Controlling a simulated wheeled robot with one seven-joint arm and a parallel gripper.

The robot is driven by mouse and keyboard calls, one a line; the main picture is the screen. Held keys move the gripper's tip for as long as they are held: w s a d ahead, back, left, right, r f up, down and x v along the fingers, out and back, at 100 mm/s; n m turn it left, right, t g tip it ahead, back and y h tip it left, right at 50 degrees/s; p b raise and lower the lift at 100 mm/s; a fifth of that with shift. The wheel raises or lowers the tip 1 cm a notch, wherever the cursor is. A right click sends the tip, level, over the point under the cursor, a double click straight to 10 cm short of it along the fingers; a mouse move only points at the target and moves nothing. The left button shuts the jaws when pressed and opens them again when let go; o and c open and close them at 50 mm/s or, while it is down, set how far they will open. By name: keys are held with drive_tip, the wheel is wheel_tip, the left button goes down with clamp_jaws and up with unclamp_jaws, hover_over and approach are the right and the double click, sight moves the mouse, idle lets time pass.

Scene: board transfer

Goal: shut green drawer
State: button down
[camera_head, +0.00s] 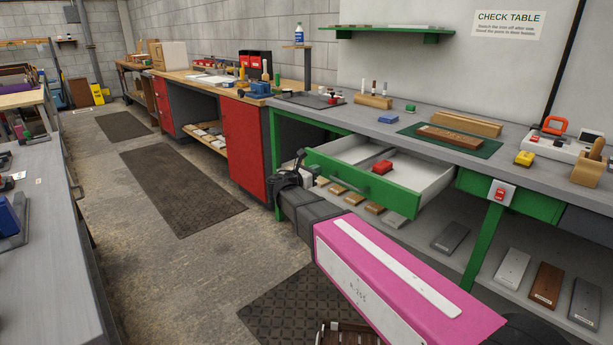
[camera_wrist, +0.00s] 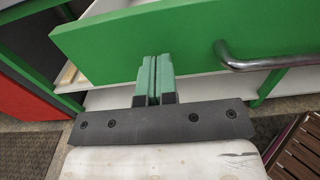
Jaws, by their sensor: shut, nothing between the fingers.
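The green drawer (camera_head: 362,182) hangs open under the grey bench in the head view, its white inside showing. In the wrist view the drawer's green front (camera_wrist: 170,35) fills the top, with a metal bar handle (camera_wrist: 265,63) at the right. My gripper (camera_wrist: 155,62) is shut and empty. Its green fingertips are at the lower edge of the drawer front, left of the handle; I cannot tell if they touch it. In the head view my dark wrist is by the left end of the drawer front, and its fingertips are not clear.
Under the drawer a shelf carries several boards, including a brown one (camera_head: 546,284). A green bench leg (camera_head: 484,246) stands right of the drawer. A red cabinet (camera_head: 240,148) is to the left. Open floor with dark mats (camera_head: 180,185) lies left of my arm.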

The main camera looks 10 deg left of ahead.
sight(368, 155)
drive_tip(key=shift+x, duration=0.9)
drive_tip(key=x, duration=2.9)
drive_tip(key=shift+w, duration=0.1)
drive_tip(key=shift+w+d+r, duration=0.1)
drive_tip(key=shift+w+d, duration=0.25)
drive_tip(key=shift+w, duration=0.05)
drive_tip(key=shift+w, duration=0.1)
